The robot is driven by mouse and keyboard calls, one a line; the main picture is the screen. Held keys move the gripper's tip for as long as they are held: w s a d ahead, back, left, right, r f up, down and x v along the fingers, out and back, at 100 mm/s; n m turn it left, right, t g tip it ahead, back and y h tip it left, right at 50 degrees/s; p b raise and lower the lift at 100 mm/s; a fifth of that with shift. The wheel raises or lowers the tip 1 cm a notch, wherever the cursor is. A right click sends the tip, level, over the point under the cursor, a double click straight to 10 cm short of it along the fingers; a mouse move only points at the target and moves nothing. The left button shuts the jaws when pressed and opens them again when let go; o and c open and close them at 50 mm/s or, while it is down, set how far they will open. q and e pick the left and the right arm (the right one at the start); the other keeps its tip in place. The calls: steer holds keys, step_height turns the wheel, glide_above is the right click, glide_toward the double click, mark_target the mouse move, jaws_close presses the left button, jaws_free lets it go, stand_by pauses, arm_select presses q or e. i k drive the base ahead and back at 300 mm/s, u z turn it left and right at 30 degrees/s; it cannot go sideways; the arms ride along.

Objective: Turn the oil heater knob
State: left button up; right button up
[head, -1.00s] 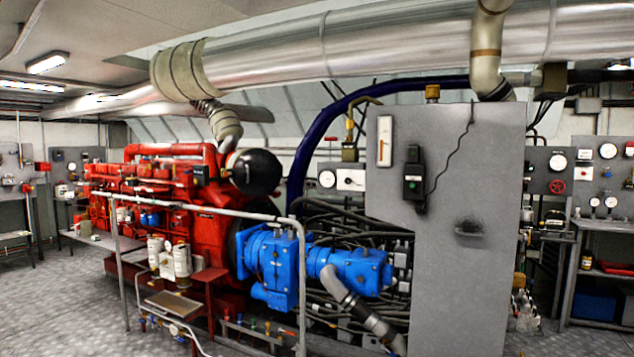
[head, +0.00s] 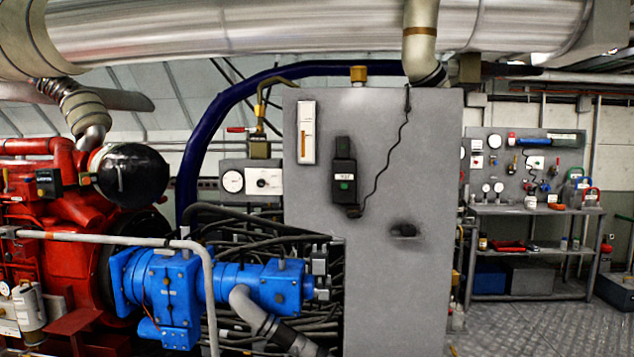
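No knob is clearly marked as the oil heater knob. A white panel with a small dark knob (head: 263,181) is beside a round white gauge (head: 233,181), left of the grey cabinet (head: 370,270). The cabinet front carries a black control box with a green button (head: 344,186), with a cable running up from it. A white upright gauge (head: 306,132) is at the cabinet's upper left. Neither of my grippers is in view.
Blue pump housings (head: 165,290) and a grey railing (head: 110,240) stand in front left, beside the red engine (head: 40,260). A workbench (head: 535,212) with tools is at the back right. Clear metal floor (head: 540,330) lies at the lower right.

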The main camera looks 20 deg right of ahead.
mark_target(260, 182)
steer(key=z, duration=0.55)
steer(key=i, duration=0.8)
steer(key=z, duration=1)
steer(key=i, duration=2.2)
steer(key=u, duration=0.85)
